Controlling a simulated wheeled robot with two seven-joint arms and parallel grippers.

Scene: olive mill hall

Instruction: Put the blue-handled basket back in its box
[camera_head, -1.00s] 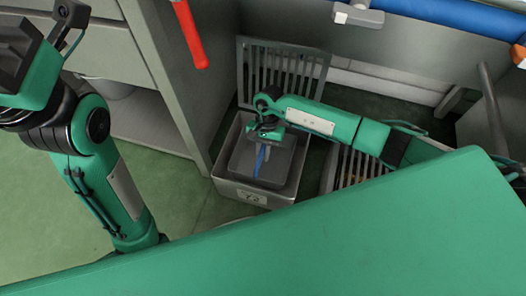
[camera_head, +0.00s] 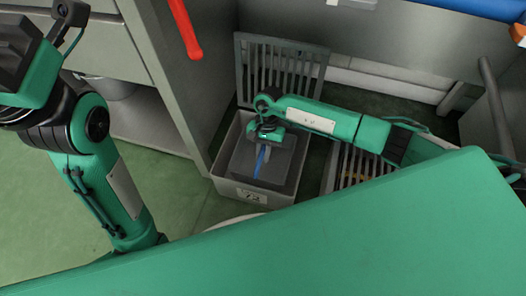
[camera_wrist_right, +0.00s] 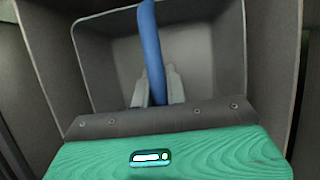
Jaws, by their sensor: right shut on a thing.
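The dark grey basket (camera_head: 283,165) with its upright blue handle (camera_head: 260,161) is inside a light grey box (camera_head: 228,188) on the floor. My right gripper (camera_head: 264,143) reaches over the box and is shut on the blue handle. In the right wrist view the handle (camera_wrist_right: 150,45) runs between the two pale fingers (camera_wrist_right: 157,92), with the basket's grey interior (camera_wrist_right: 207,50) behind. The box walls surround the basket; whether its bottom touches the box floor is hidden. My left arm stands at the left; its gripper jaws do not show.
A grey slatted panel (camera_head: 282,72) stands behind the box, and another slatted piece (camera_head: 352,166) lies to its right. A grey cabinet (camera_head: 170,75) is close on the left. A red handle (camera_head: 186,28) hangs above. Green floor (camera_head: 180,190) is open at the left front.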

